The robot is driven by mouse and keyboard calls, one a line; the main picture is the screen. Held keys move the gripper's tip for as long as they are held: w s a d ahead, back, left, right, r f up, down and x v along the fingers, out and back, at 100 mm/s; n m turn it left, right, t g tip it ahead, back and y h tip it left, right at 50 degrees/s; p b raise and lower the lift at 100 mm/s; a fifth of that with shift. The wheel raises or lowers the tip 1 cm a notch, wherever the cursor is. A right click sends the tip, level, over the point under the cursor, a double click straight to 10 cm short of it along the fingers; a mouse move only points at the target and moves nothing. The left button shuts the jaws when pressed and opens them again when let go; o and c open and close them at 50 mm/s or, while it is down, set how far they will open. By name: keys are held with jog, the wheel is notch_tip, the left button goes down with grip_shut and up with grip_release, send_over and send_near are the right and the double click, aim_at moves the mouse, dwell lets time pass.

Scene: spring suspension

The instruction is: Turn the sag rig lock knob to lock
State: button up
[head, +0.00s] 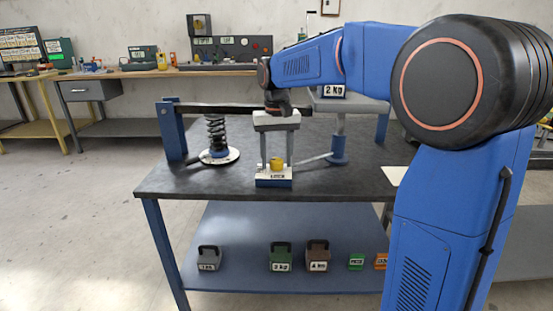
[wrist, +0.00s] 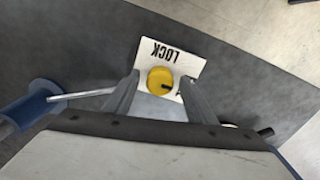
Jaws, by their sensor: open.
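The yellow lock knob (head: 277,163) sits on a small block with a white top and blue base (head: 274,182) on the dark table. In the wrist view the knob (wrist: 159,78) shows from above, beside a white plate (wrist: 190,66) printed LOCK. A small dark mark sits on the knob's lower right part. My gripper (head: 276,161) points down, its two fingers on either side of the knob. In the wrist view my gripper (wrist: 160,80) is open, with a finger left and right of the knob. I cannot tell whether either finger touches it.
A black coil spring (head: 216,132) stands on a round white base at left, under a dark beam (head: 215,109). A blue post (head: 338,150) with a rod stands at right. Labelled weights (head: 281,257) lie on the lower shelf. The table front left is clear.

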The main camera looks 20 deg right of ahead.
jog(key=c, duration=1)
jog(key=shift+c, duration=0.2)
jog(key=shift+n, duration=0.3)
jog(key=n, duration=0.3)
jog(key=shift+n, duration=0.4)
jog(key=n, duration=0.9)
jog(key=shift+n, duration=2.3)
